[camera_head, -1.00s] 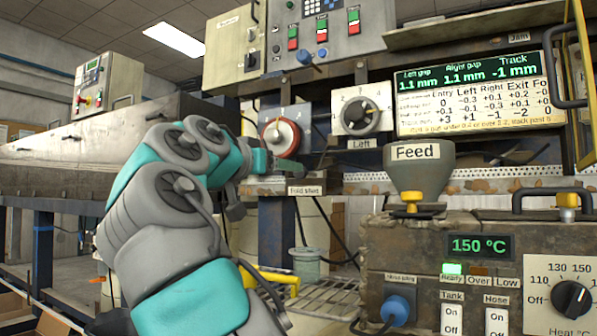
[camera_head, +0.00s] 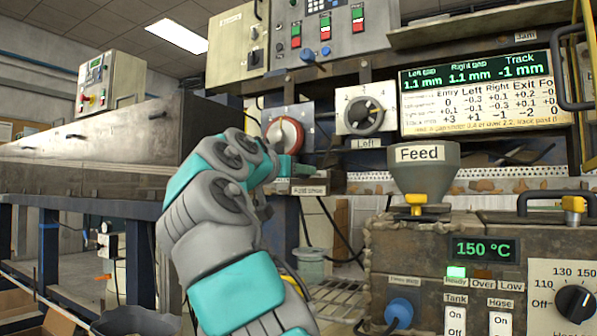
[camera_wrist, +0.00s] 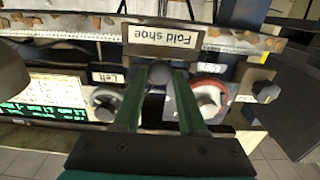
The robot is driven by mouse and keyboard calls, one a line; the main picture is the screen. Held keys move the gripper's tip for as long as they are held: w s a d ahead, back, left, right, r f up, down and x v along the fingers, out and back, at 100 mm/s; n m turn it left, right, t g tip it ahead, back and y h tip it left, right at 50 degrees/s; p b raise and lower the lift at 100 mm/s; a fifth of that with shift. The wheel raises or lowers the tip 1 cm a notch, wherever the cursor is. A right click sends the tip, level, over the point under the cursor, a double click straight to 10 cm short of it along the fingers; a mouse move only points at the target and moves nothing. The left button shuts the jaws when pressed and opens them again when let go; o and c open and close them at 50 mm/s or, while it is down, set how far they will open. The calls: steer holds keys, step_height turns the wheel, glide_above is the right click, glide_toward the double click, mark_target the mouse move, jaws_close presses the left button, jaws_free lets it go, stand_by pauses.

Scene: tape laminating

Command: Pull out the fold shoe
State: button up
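The fold shoe's label (camera_head: 309,190) is on the front of the machine, just below and right of my gripper (camera_head: 288,168) in the head view. In the wrist view, which is upside down, the "Fold shoe" label (camera_wrist: 163,38) is just past my fingertips. A round grey knob (camera_wrist: 160,74) shows between the tips of my gripper (camera_wrist: 160,85). The two green fingers are apart, one on each side of the knob. I cannot tell whether they touch it. The body of the fold shoe is mostly hidden.
A red-rimmed dial (camera_head: 285,134) is just above my gripper, and the "Left" dial (camera_head: 364,115) is to its right. The grey Feed funnel (camera_head: 424,180) and glue tank (camera_head: 405,250) stand at the right. A display (camera_head: 480,95) shows gaps of 1.1 mm.

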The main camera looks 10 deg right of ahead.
jaws_close()
stand_by(1.0)
